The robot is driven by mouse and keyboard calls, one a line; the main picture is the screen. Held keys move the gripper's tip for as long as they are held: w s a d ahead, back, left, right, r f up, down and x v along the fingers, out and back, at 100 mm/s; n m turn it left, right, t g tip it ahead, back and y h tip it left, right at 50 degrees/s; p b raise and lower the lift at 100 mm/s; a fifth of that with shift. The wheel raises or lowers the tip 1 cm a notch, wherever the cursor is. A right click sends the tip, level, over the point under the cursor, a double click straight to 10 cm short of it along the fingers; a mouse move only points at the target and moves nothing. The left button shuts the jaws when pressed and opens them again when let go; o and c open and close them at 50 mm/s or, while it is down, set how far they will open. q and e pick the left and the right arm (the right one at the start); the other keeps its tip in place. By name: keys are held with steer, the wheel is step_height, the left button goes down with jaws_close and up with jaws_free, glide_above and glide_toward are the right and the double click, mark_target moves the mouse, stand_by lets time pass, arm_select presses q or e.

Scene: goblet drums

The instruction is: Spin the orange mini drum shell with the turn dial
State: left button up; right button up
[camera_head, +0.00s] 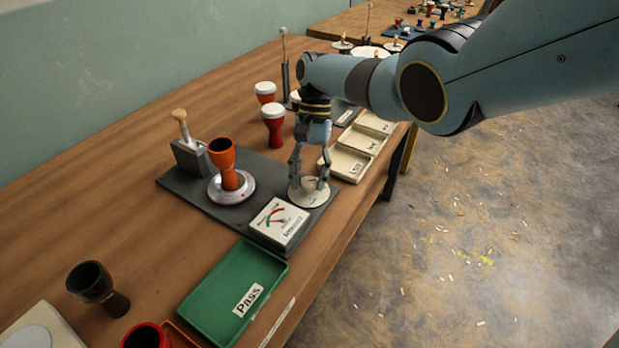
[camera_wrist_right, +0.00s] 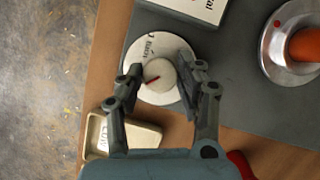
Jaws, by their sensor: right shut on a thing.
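The orange mini drum shell (camera_head: 224,162) stands upright on a silver turntable (camera_head: 232,190) on a dark grey board. Part of the shell shows at the right edge of the right wrist view (camera_wrist_right: 306,45). The turn dial is a white disc (camera_head: 318,196) with a raised knob (camera_wrist_right: 158,74) that bears a red mark. My right gripper (camera_head: 309,180) comes down over the dial, and its fingers are shut on the knob. In the right wrist view the fingers (camera_wrist_right: 160,80) stand on either side of the knob. My left gripper is not in view.
A meter box (camera_head: 279,221) sits beside the dial. A green tray labelled Pass (camera_head: 222,291) lies in front. White-topped drums (camera_head: 273,122) and cream trays (camera_head: 346,164) are farther back.

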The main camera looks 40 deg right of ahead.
steer(key=shift+n, duration=0.3)
steer(key=o, duration=1.1)
steer(key=v, duration=1.2)
steer(key=shift+a+f, duration=0.1)
steer(key=shift+a, duration=0.05)
